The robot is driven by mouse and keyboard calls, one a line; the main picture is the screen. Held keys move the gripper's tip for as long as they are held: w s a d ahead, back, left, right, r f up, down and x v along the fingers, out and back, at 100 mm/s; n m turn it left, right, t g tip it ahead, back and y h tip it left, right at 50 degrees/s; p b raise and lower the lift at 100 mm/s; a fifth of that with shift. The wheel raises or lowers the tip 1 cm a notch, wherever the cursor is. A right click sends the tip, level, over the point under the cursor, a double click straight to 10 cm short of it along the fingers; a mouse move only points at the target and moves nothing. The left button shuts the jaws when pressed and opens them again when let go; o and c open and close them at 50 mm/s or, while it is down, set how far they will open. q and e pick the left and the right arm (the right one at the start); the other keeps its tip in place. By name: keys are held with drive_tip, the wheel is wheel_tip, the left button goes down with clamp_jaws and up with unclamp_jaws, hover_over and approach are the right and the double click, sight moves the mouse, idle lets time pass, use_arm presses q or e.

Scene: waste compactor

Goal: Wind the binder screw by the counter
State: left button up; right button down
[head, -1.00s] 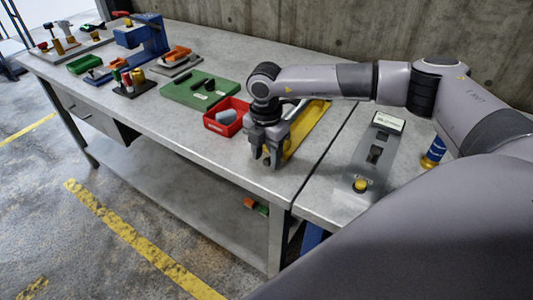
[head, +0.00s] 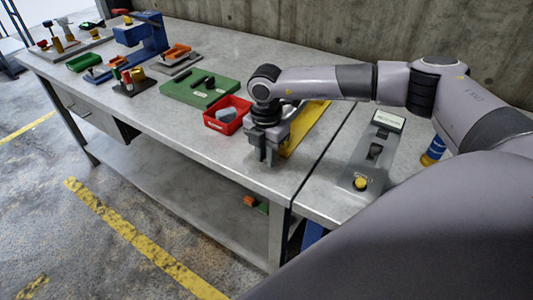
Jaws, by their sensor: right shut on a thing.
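My right gripper (head: 268,157) points down at the bench's near right part, beside a yellow bar (head: 305,127). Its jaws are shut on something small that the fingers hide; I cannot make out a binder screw. A grey panel (head: 373,158) to the right carries a white display (head: 388,120), which may be the counter, a dark switch (head: 376,151) and a yellow button (head: 360,183). Any reading on the display is too small to tell. My left gripper is out of view.
A red bin (head: 227,115) stands just left of my right gripper, with a green case (head: 201,90) beyond it. A blue press-like stand (head: 148,38) and small trays are farther left. The bench's front strip is clear. A concrete wall closes the back.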

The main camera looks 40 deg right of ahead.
idle(0.3)
drive_tip(key=shift+f+t+y+b, duration=0.3)
drive_tip(key=shift+t+b, duration=0.3)
drive_tip(key=shift+b, duration=0.3)
drive_tip(key=t+b, duration=0.1)
drive_tip(key=b, duration=0.1)
drive_tip(key=t+y+b, duration=0.1)
drive_tip(key=b, duration=0.2)
drive_tip(key=t+b, duration=0.1)
drive_tip(key=b, duration=0.2)
drive_tip(key=shift+w+a+f+t+y, duration=0.15)
drive_tip(key=shift+w+f+t+y, duration=0.15)
drive_tip(key=shift+w+t, duration=0.1)
drive_tip(key=shift+r+t+b, duration=0.25)
drive_tip(key=shift+t+b, duration=0.15)
drive_tip(key=shift+b, duration=0.2)
drive_tip(key=c, duration=1)
unclamp_jaws()
drive_tip(key=shift+w, duration=0.1)
